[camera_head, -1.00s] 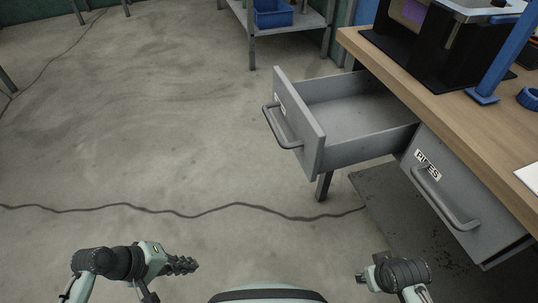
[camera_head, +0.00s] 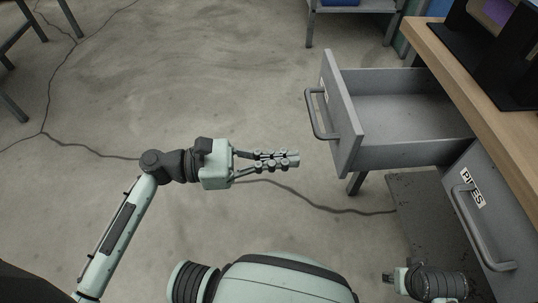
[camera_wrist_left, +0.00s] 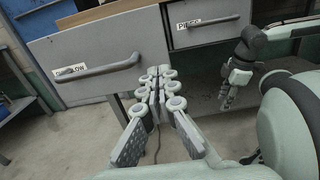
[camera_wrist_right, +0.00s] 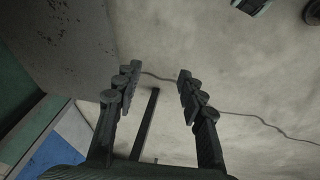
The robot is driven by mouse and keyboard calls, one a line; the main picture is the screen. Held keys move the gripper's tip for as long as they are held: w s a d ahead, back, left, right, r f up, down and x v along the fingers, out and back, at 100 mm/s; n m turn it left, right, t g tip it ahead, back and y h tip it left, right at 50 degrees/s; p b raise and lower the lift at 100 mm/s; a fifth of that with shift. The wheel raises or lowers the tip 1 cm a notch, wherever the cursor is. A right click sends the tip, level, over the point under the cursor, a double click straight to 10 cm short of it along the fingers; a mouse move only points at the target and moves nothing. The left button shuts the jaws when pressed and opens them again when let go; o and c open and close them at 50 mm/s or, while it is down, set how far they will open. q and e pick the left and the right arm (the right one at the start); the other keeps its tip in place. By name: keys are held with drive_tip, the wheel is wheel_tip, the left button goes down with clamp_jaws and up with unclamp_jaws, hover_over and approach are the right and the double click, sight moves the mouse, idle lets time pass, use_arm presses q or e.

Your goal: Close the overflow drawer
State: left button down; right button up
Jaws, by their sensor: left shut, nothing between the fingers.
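The grey overflow drawer (camera_head: 341,125) stands pulled out from the workbench, its inside empty. Its bar handle (camera_head: 316,115) faces left. In the left wrist view its front (camera_wrist_left: 110,45) carries a label partly hidden by the handle. My left gripper (camera_head: 298,160) is shut and empty, a little left of and below the drawer front in the head view, apart from it. Its closed fingers (camera_wrist_left: 155,78) point toward the drawer front in the left wrist view. My right gripper (camera_head: 388,279) is low at the right. Its fingers (camera_wrist_right: 157,80) are apart with nothing between them.
The shut PIPES drawer (camera_head: 480,220) is beside the open one, under the wooden benchtop (camera_head: 480,95). A black stand (camera_head: 480,50) is on the bench. A shelf unit (camera_head: 350,5) stands at the back.

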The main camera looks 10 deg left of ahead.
sight(343, 155)
use_arm(q)
drive_tip(key=x, duration=0.6)
drive_tip(key=shift+w+d, duration=0.1)
drive_tip(key=shift+d, duration=0.2)
drive_tip(key=shift+w+d, duration=0.2)
drive_tip(key=shift+d, duration=0.5)
use_arm(e)
drive_tip(key=shift+x, duration=0.8)
drive_tip(key=shift+s+d, duration=0.1)
drive_tip(key=shift+s, duration=0.05)
use_arm(q)
drive_tip(key=shift+w, duration=0.1)
